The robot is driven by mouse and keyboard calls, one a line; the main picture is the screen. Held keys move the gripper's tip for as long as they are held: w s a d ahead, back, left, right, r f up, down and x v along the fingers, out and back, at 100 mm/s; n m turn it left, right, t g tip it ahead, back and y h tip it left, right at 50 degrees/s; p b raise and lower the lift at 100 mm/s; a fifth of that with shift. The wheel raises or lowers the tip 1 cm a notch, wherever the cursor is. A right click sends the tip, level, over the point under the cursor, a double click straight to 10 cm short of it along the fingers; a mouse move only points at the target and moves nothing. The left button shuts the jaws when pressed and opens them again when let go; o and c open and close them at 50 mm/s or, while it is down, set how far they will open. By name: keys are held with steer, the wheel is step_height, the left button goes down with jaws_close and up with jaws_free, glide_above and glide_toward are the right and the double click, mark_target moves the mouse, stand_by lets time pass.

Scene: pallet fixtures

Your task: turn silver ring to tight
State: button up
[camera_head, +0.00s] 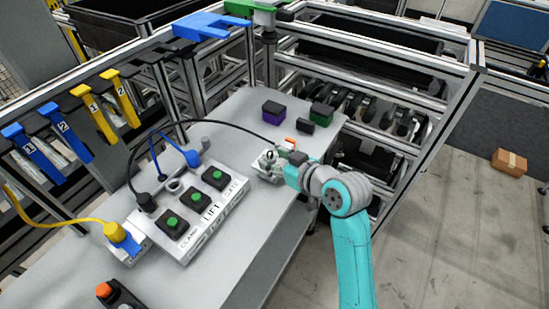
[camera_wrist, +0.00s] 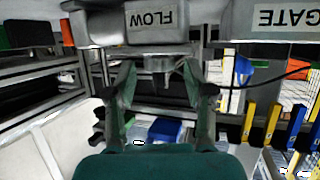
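My gripper (camera_head: 280,166) is at a small pale box (camera_head: 258,170) on the grey table, right of the button panel. In the wrist view, my gripper (camera_wrist: 160,85) has its two fingers well apart, one on each side of a small grey metal fitting (camera_wrist: 166,65) under a grey block marked FLOW (camera_wrist: 152,22). The lettering is upside down. I see no finger touching the fitting. A silver ring (camera_head: 268,155) seems to sit on the pale box by my gripper, but it is too small to be sure. Its turned position cannot be read.
The button panel (camera_head: 210,222) with several green buttons, a blue connector (camera_head: 192,158) and a black cable stand left of my gripper. Purple (camera_head: 273,112) and green (camera_head: 321,115) blocks lie behind. A metal frame rack (camera_head: 440,130) stands right of the table.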

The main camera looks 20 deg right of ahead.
jaws_close()
steer(key=shift+a+m+h, duration=0.15)
steer(key=shift+m+h, duration=0.15)
steer(key=m+h, duration=0.1)
steer(key=h, duration=0.1)
steer(key=m+h, duration=0.1)
steer(key=m, duration=0.1)
steer(key=shift+s+a+t+h, duration=0.1)
steer(key=shift+a+t+h, duration=0.3)
steer(key=shift+a+m+g+h, duration=0.2)
steer(key=shift+m+g+h, duration=0.2)
steer(key=shift+m+h, duration=1.5)
steer(key=shift+h, duration=0.3)
steer(key=shift+o, duration=1.5)
jaws_free()
